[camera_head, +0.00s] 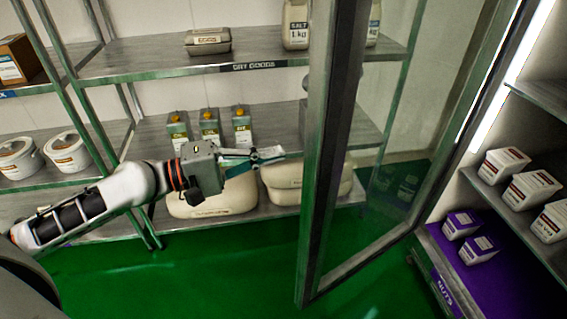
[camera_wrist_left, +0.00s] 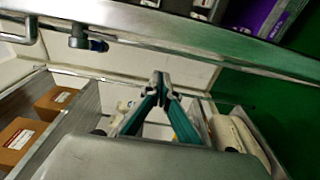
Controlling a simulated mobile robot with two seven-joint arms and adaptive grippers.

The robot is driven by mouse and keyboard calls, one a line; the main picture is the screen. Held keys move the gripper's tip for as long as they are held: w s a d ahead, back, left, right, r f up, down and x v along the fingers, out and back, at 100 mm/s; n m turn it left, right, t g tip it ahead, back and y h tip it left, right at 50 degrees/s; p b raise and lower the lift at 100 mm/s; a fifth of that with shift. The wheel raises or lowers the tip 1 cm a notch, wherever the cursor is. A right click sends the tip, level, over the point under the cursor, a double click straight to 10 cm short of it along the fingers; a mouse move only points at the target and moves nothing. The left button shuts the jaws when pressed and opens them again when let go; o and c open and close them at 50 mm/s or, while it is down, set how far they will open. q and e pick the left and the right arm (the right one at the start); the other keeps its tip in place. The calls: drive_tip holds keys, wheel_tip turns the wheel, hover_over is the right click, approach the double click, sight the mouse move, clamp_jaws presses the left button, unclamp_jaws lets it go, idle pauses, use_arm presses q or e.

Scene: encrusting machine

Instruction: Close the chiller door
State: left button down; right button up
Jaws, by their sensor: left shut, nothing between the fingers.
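The chiller door (camera_head: 325,165) is a glass pane in a grey metal frame. It stands wide open in the head view, its near upright left of the lit chiller interior. My left gripper (camera_head: 284,155) is left of that upright, fingers pointing right towards it. The fingers are shut and empty. Its tips look close to the frame, but I cannot tell whether they touch it. In the left wrist view the shut fingertips (camera_wrist_left: 161,77) lie below a long metal bar, which looks like the door frame (camera_wrist_left: 190,38). My right gripper is not in view.
The chiller shelves (camera_head: 485,186) at right hold white cartons and purple nut cartons (camera_head: 478,250). Behind my left arm, a dry goods rack (camera_head: 130,66) holds an egg box, oil cartons, tubs and sacks. The green floor (camera_head: 200,280) is clear below.

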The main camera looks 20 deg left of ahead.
use_arm(q)
drive_tip(key=shift+s+d+p, duration=0.3)
drive_tip(key=shift+d+p, duration=0.2)
drive_tip(key=shift+d, duration=0.15)
drive_tip(key=shift+s+d+p, duration=0.3)
drive_tip(key=shift+d+p, duration=0.15)
drive_tip(key=shift+d, duration=0.2)
drive_tip(key=shift+s+d+p, duration=0.3)
drive_tip(key=shift+d+p, duration=0.2)
drive_tip(key=shift+d, duration=0.15)
drive_tip(key=shift+s+d, duration=0.1)
